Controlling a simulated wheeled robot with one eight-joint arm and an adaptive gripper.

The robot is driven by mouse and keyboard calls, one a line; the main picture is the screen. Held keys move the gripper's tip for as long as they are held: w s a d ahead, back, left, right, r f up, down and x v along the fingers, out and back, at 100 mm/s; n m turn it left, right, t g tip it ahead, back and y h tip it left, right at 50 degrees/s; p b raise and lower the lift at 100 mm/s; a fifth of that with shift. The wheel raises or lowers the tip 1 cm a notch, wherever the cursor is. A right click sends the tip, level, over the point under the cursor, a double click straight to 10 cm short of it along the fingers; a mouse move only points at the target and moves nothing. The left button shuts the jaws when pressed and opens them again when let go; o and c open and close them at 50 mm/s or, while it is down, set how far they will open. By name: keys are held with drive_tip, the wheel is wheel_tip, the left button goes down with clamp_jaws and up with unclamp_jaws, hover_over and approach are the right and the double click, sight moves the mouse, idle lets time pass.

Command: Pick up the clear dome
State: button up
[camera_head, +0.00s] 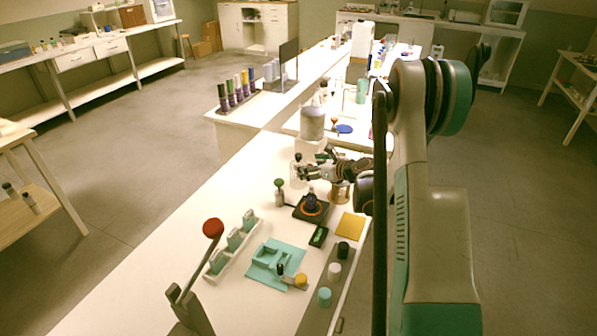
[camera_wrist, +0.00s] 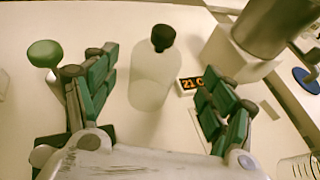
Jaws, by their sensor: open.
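The clear dome (camera_wrist: 151,82) is a tall translucent cover with a dark knob on top. In the wrist view it stands upright on the white table, between and beyond the spread fingers of my gripper (camera_wrist: 158,68). Its pale body also shows in the head view (camera_head: 297,178), close to the fingertips of my gripper (camera_head: 302,171), partly hidden by them. My gripper is open and holds nothing. I cannot tell whether either finger touches the dome, or what is under it.
A small orange-lit display (camera_wrist: 191,83) stands just right of the dome. Further right is a metal canister (camera_wrist: 272,25) on a white block. A green-topped item (camera_wrist: 45,54) stands left. In the head view a dark flask (camera_head: 311,203) sits on a black base nearer me.

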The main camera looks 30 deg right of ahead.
sight(301, 164)
drive_tip(key=shift+a+b+x, duration=0.1)
drive_tip(key=shift+b+x, duration=0.6)
drive_tip(key=shift+x, duration=0.85)
drive_tip(key=shift+a+b+x, duration=0.15)
drive_tip(key=shift+b+x, duration=0.55)
drive_tip(key=shift+x, duration=0.85)
drive_tip(key=shift+r, duration=0.15)
drive_tip(key=c, duration=1.2)
